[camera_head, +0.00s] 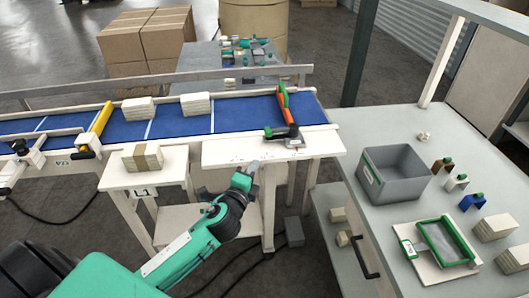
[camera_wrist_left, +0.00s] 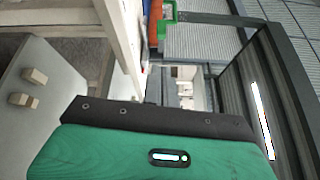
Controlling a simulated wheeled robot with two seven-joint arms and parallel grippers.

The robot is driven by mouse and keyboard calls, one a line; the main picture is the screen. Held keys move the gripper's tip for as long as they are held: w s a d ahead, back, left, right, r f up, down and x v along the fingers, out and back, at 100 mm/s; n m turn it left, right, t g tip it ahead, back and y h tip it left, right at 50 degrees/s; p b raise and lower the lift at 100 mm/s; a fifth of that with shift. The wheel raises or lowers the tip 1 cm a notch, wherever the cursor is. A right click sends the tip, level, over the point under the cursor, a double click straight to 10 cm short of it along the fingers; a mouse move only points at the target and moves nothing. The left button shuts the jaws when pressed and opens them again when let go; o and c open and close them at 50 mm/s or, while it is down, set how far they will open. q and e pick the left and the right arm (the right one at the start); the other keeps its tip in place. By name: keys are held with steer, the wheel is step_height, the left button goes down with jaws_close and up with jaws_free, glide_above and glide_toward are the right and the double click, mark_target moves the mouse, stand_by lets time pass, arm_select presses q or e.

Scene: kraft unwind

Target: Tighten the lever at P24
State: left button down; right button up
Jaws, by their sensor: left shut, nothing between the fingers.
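An orange bar with a green end and a dark clamp (camera_head: 283,110) stands at the right end of the blue conveyor, beside the white side table. I cannot read a P24 label on it. Its orange and green parts seem to show at the top of the left wrist view (camera_wrist_left: 156,28). A yellow bar (camera_head: 95,130) with a dark clamp crosses the belt at the left, by a label that seems to read P23. My left gripper (camera_head: 246,172) is shut and empty, in front of and below the white side table, apart from the orange bar. My right gripper is out of view.
The white side table (camera_head: 240,153) and the L1 stand (camera_head: 118,178) with a stacked bundle edge the conveyor (camera_head: 180,115). Cables lie on the floor.

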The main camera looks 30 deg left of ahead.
arm_select(q)
steer(key=w+d+m+g+y+b, duration=0.1)
steer(key=w+d+m+g+y, duration=0.15)
steer(key=y, duration=0.25)
steer(key=m+g+y+b, duration=0.2)
steer(key=m+g+y, duration=0.15)
steer(key=m, duration=0.35)
glide_toward(269, 135)
steer(key=shift+h, duration=0.45)
steer(key=p+x, duration=0.3)
steer(key=x, duration=0.3)
steer(key=shift+w+a, duration=0.2)
steer(key=shift+a, duration=0.05)
steer(key=shift+r, duration=0.1)
